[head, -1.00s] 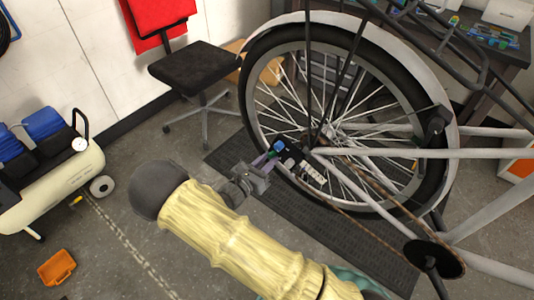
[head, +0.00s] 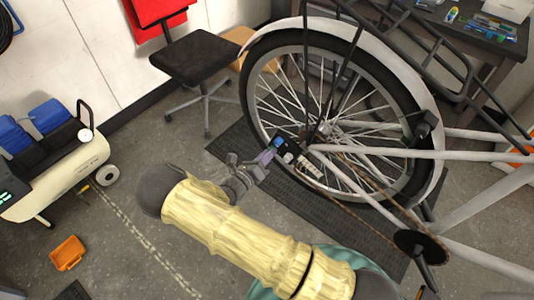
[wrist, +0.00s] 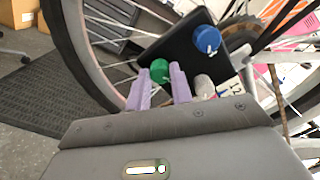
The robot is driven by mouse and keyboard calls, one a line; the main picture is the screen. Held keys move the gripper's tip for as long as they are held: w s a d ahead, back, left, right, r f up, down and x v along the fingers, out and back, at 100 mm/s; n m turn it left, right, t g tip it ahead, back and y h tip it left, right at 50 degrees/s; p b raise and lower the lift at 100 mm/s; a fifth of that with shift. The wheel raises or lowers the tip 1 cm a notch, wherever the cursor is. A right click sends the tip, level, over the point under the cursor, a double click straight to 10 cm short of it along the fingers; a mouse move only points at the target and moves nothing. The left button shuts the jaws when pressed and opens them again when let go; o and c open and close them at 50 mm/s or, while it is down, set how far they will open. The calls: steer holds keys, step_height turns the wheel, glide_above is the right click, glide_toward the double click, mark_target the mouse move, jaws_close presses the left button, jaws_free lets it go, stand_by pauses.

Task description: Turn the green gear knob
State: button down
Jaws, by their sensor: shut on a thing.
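A black gear box (wrist: 172,48) is mounted beside the bike's wheel hub. In the wrist view it carries a green knob (wrist: 159,71), a blue knob (wrist: 206,39) and a pale grey knob (wrist: 204,86). My gripper (wrist: 160,78) has its two purple fingers on either side of the green knob, shut on it. In the head view my gripper (head: 267,156) reaches the box from the lower left. The blue knob (head: 278,142) shows there just above the fingertips. The green knob is hidden by the fingers in the head view.
The bike's spoked wheel (head: 340,105) and pale frame tubes (head: 390,153) are close behind and right of the box. A chair (head: 193,62), an air compressor (head: 62,175) and an orange bin (head: 68,252) stand to the left. The floor between is clear.

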steer(key=c, duration=1.2)
jaws_free()
steer(key=shift+c, duration=0.2)
steer(key=shift+s+a, duration=0.1)
steer(key=b+v, duration=0.2)
steer(key=v, duration=1.5)
steer(key=shift+s, duration=0.1)
